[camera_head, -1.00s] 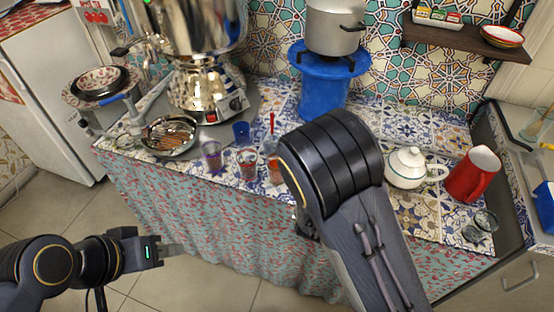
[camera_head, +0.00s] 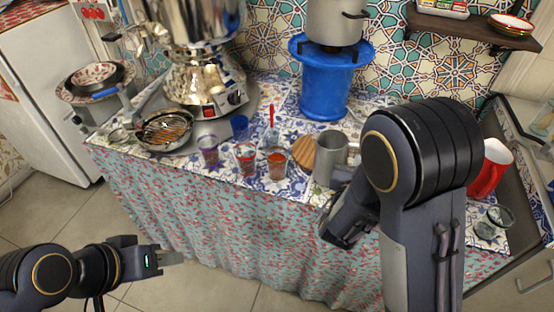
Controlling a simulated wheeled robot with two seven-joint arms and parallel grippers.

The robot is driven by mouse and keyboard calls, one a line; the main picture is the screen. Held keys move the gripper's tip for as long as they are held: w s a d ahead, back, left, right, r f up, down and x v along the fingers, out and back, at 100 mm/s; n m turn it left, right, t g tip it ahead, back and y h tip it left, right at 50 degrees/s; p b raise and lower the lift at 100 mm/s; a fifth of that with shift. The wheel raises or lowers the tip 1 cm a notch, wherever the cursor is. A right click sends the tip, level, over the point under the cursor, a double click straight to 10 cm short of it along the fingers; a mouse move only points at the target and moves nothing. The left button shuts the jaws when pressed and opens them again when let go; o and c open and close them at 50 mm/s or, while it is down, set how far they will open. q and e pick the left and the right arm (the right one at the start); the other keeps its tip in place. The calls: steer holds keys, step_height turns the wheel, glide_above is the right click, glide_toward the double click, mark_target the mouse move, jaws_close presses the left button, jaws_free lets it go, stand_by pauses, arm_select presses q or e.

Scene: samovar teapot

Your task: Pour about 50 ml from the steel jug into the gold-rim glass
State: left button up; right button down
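The steel jug (camera_head: 328,158) stands upright on the tiled counter, its handle to the right. Its lower right side is partly hidden by my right arm. My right gripper (camera_head: 338,228) is low in front of the jug, near the counter's front edge; its fingers are dark and mostly hidden. Three small glasses stand left of the jug: one purplish (camera_head: 208,150), one with red in it (camera_head: 245,158), and another reddish one (camera_head: 277,162). I cannot tell which has the gold rim. My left gripper (camera_head: 172,258) is empty over the floor, far from the counter; its finger gap does not show.
A blue cup (camera_head: 240,127) and a red-handled item (camera_head: 271,120) stand behind the glasses. A round wooden piece (camera_head: 303,152) is beside the jug. The samovar (camera_head: 205,80), a strainer bowl (camera_head: 165,130), a blue stand (camera_head: 325,90) and a red pitcher (camera_head: 490,168) surround them.

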steer(key=shift+d+m, duration=0.25)
steer(key=shift+m, duration=0.25)
stand_by(0.8)
